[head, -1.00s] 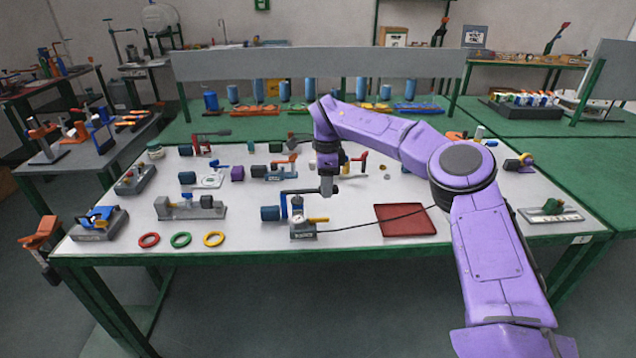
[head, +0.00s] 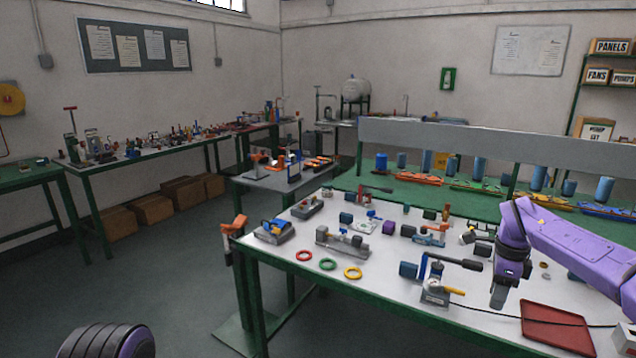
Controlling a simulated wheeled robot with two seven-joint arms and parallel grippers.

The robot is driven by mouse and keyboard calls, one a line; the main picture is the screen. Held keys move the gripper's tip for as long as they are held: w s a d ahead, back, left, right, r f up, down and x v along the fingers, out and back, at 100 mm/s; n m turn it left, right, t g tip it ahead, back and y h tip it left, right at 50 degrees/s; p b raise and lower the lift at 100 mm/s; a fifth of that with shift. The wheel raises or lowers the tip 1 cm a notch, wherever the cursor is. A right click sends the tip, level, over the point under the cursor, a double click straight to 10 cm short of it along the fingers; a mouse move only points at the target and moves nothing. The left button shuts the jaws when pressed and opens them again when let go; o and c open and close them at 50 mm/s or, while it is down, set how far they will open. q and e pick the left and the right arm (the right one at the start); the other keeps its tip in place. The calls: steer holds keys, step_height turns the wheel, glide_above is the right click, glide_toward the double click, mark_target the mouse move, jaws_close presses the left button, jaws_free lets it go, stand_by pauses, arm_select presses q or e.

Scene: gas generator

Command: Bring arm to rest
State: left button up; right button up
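My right arm, purple, comes in from the right edge over the white table top (head: 400,285). Its gripper (head: 498,296) points down above the table, between a small device with a blue cylinder and yellow handle (head: 436,292) and a red tray (head: 556,326). The fingers are small and seen from the side, so I cannot tell if they are open or shut. I see nothing clearly held. A purple and black part of my own body shows at the bottom left. My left gripper is not in view.
Red (head: 305,255), green (head: 327,264) and yellow (head: 353,272) rings lie near the table's front edge. Several small fixtures stand behind them. A black cable runs under my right gripper to the right. A grey panel (head: 440,134) stands behind. The floor at left is open.

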steer(key=s+a+f+n+t+h, duration=0.2)
steer(key=s+a+f, duration=0.15)
steer(key=f, duration=0.35)
steer(key=s+a+f+n+t+h, duration=0.2)
steer(key=a+f+t+h, duration=0.15)
steer(key=f, duration=0.35)
steer(key=s+a+f+n+t+h, duration=0.1)
steer(key=s+a+f+n+h, duration=0.2)
steer(key=f, duration=0.4)
steer(key=s+a+f+n+y, duration=0.2)
steer(key=s+f, duration=0.2)
steer(key=s, duration=0.2)
steer(key=s+a+f+n+y, duration=0.2)
steer(key=s+f+n, duration=0.15)
steer(key=s, duration=0.35)
steer(key=s+d+f+n+g, duration=0.1)
steer(key=s+n, duration=0.1)
steer(key=s, duration=0.8)
steer(key=s+d+f+n+g+y, duration=0.1)
steer(key=s+f+n+g, duration=0.1)
steer(key=s, duration=0.8)
steer(key=shift+d+n, duration=0.35)
steer(key=shift+n, duration=0.2)
